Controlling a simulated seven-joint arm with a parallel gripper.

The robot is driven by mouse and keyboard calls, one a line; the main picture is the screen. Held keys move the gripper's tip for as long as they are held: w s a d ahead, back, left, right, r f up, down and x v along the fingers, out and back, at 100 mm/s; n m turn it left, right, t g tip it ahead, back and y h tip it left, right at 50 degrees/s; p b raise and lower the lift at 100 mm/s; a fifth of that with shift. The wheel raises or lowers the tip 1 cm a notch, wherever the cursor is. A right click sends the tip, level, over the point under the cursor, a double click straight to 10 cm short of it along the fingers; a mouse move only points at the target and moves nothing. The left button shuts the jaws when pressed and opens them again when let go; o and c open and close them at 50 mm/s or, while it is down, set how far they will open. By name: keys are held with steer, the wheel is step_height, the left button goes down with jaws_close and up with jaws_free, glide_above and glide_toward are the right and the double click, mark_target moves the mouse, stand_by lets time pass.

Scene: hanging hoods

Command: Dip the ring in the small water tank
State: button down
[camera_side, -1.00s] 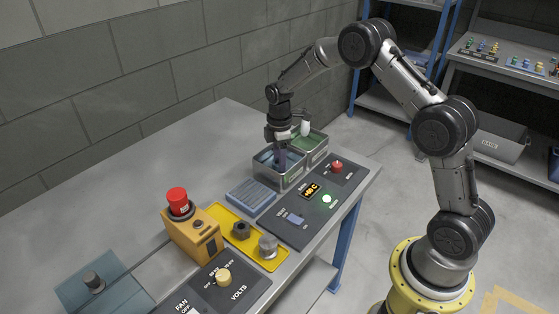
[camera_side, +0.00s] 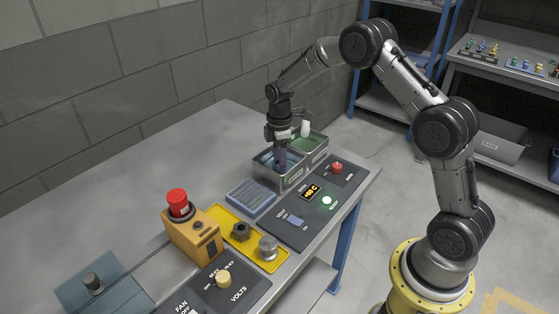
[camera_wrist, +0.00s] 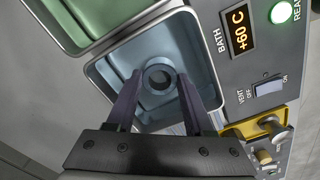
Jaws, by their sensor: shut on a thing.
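A grey ring (camera_wrist: 158,90) with a dark hole shows in the wrist view between my fingertips. My gripper (camera_wrist: 159,80) is shut on it, one finger on each side. The small metal tank with a blue inside (camera_side: 266,174) stands on the bench in the side view, and its blue interior also fills the middle of the wrist view (camera_wrist: 188,45). My gripper points down into this tank in the side view (camera_side: 280,164), with its fingertips within the tank's rim. The ring is hidden there. I cannot tell how deep the ring sits in the water.
A green-lined tank (camera_side: 310,142) adjoins the blue one on its far side. A control panel (camera_side: 290,230) with a display (camera_side: 310,192) reading +60 C lies in front.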

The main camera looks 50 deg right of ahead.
step_height(320, 180, up, 8)
steer(key=shift+r, duration=0.2)
stand_by(0.9)
stand_by(1.3)
